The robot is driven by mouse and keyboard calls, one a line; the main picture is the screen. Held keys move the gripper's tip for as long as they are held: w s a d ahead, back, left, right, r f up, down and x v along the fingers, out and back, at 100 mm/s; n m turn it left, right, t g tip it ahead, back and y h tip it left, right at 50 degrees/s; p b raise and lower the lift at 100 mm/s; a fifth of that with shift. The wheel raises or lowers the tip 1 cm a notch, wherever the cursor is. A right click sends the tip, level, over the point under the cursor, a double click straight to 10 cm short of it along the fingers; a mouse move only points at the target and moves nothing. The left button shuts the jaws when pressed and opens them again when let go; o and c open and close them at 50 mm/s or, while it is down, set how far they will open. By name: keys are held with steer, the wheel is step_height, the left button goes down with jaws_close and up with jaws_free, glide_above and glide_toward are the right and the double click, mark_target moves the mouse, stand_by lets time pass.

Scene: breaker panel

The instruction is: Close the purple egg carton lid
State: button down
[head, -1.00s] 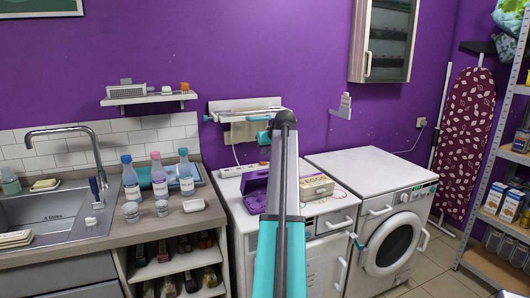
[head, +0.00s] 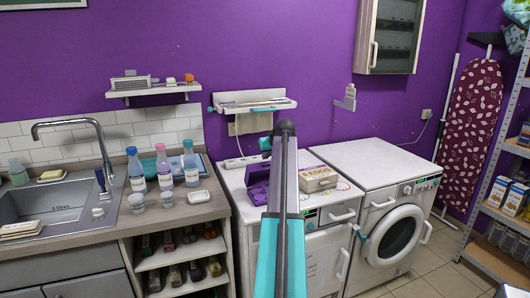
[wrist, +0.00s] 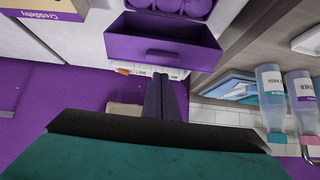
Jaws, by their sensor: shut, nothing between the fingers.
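The purple egg carton (head: 256,196) stands on the white machine, left of a cream egg carton. Part of it is hidden behind my arm. In the wrist view its lid (wrist: 163,50) is open, with its hollow inside and front tab showing, and rounded purple cups or eggs (wrist: 183,6) lie beyond it at the top edge. My gripper (wrist: 163,78) is shut and empty. Its fingertips are close to the lid's outer edge in that view; I cannot tell whether they touch it. In the head view my arm mostly hides the gripper, and only teal parts show above the carton.
The cream egg carton (head: 318,179) sits close on the right. A wall rack (head: 252,102) hangs behind the machine. Bottles (head: 164,168) stand on the counter (head: 95,236) at left. The top of the right-hand washing machine (head: 370,158) is clear.

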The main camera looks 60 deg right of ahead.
steer(key=shift+s+a+f, duration=0.3)
steer(key=shift+s+a, duration=0.1)
steer(key=shift+s, duration=0.2)
steer(key=shift+a+f, duration=0.1)
steer(key=shift+a, duration=0.1)
